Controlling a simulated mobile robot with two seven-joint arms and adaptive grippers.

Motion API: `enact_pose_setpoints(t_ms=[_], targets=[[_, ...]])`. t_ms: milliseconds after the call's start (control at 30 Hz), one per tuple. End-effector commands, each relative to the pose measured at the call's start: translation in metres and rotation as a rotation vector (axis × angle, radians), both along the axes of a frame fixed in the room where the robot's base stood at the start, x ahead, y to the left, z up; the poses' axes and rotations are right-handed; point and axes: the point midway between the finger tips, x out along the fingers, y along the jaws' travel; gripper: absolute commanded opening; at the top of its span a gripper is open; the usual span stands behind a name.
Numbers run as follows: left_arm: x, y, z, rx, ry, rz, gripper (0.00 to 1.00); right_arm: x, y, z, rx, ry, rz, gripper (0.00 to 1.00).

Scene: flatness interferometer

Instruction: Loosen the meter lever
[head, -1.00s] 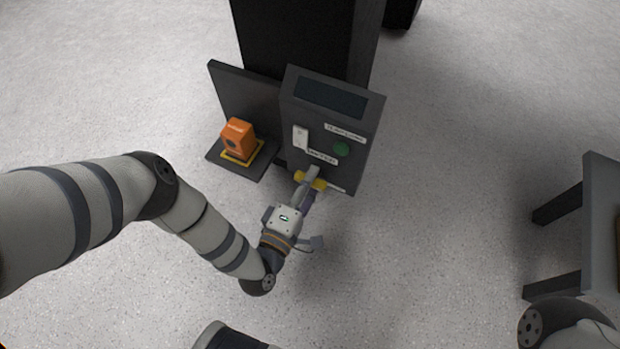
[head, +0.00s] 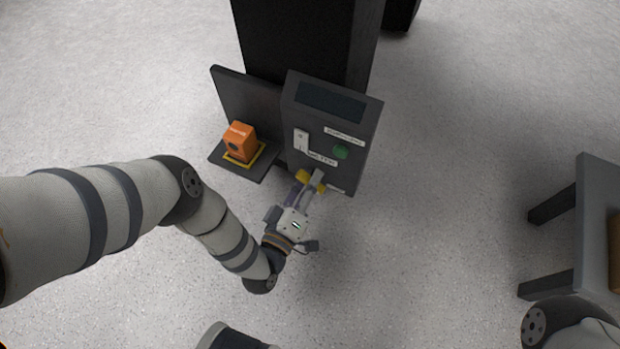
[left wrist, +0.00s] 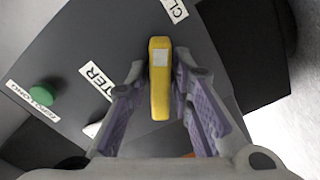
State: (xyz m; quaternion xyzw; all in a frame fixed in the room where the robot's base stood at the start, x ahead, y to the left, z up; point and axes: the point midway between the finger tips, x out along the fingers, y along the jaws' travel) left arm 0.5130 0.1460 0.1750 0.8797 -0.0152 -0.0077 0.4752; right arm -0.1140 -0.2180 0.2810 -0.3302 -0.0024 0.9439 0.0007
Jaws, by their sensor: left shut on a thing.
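The yellow meter lever (head: 303,175) sits low on the front of the dark grey control panel (head: 352,110). My left gripper (head: 311,180) is shut on it, with the fingers partly covering it in the head view. In the left wrist view the yellow lever (left wrist: 159,95) stands upright in the picture between the two fingertips (left wrist: 158,75). A label partly reading "ETER" (left wrist: 97,80) lies to its left, and one starting "CL" (left wrist: 174,9) lies beyond its far end. My right gripper is not in view.
The panel also carries a green button (head: 341,152), a white switch (head: 300,138) and a dark screen (head: 330,101). An orange block (head: 240,142) stands on a yellow-edged pad to the left. A grey table (head: 597,215) stands at the right. The floor between is clear.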

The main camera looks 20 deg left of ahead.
Motion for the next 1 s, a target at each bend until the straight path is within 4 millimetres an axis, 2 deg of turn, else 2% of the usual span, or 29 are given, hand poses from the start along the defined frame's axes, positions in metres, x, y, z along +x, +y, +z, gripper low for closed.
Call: enact_pose_setpoints(t_ms=[600,1000], targets=[[-0.001,-0.001,0.000,0.576,-0.019,-0.002,0.00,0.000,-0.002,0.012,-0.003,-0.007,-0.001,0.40],[-0.001,0.000,-0.001,0.851,-0.027,-0.001,0.00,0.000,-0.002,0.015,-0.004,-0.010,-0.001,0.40]])
